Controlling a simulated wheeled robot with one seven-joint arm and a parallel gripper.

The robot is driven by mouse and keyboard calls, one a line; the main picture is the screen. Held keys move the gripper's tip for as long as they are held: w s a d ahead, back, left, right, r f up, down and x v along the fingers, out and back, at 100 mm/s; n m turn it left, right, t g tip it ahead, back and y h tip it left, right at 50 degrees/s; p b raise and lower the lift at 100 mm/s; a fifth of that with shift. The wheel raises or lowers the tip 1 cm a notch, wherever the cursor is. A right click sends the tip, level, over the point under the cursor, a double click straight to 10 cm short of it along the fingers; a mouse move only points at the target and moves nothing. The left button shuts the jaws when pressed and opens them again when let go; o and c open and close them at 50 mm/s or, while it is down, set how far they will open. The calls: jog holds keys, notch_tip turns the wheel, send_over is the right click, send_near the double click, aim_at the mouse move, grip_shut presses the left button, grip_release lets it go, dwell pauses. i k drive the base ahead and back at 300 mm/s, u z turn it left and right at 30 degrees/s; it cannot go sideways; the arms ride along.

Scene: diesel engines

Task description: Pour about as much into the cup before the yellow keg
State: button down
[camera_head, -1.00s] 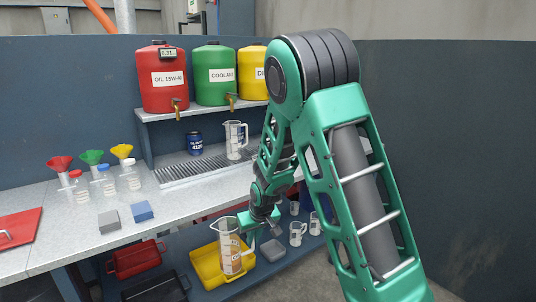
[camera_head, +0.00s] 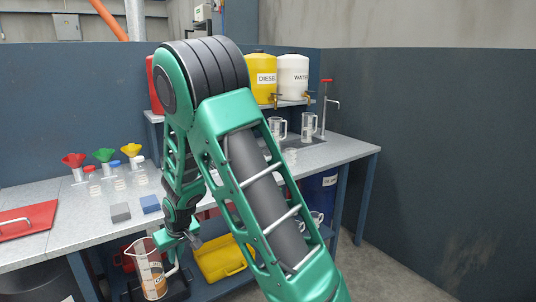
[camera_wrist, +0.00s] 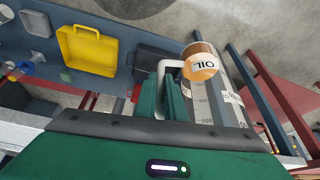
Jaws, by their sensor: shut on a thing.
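The yellow keg (camera_head: 262,78), labelled DIESEL, stands on the raised shelf beyond my arm, its tap at lower right. A clear cup with a handle (camera_head: 278,130) stands on the bench below it and looks empty. My gripper (camera_wrist: 172,98) is shut on the handle of a clear measuring jug (camera_head: 150,268), low in front of the bench. The jug looks about upright, with amber liquid in its lower part. In the wrist view the jug (camera_wrist: 205,95) shows an OIL label and scale marks.
A white WATER keg (camera_head: 293,76) stands right of the yellow one. A yellow case (camera_head: 222,260) lies below. My arm hides the bench's middle; floor at right is clear.

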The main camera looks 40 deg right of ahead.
aim_at(290, 153)
jog(key=u, duration=0.15)
jog(key=k, duration=1.15)
jog(key=z, duration=0.7)
jog(key=i, duration=1)
jog(key=u, duration=0.05)
